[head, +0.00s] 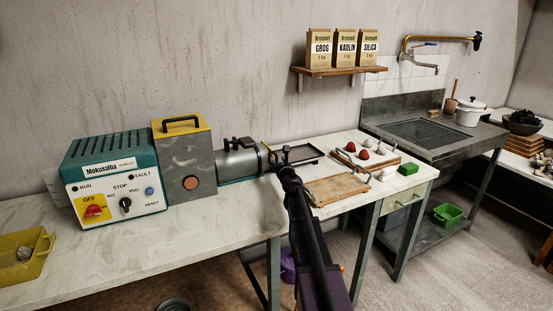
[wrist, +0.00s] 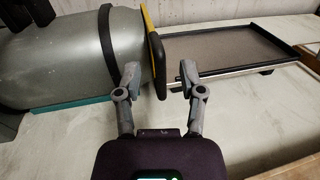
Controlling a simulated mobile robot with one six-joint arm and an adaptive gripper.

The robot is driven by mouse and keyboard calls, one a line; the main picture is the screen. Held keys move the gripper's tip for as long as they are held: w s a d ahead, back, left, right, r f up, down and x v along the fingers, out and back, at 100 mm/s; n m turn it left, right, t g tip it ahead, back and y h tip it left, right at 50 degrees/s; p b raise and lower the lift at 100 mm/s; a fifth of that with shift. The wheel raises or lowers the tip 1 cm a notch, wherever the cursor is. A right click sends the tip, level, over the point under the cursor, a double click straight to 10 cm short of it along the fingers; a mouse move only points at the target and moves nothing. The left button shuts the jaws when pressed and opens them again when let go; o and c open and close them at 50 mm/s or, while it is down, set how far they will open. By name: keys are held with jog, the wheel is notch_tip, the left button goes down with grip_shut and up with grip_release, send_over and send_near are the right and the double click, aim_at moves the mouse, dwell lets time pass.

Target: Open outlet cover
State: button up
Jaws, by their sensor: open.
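In the head view the barrel (head: 240,162) sticks out right from the grey block of the machine, and the cover is small and partly hidden near my gripper. My gripper (wrist: 160,78) is open and empty.
A dark-rimmed tray (head: 298,156) stands just right of the barrel's end. A wooden board (head: 338,188) lies on the side table, near a tray with red and white lumps (head: 366,155). The machine's control box (head: 112,172) stands left. The bench front (head: 215,225) is clear.

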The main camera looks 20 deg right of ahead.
jog(key=shift+w+d, duration=0.15)
jog(key=shift+w, duration=0.55)
jog(key=shift+w+d, duration=0.1)
jog(key=shift+w, duration=0.6)
grip_shut()
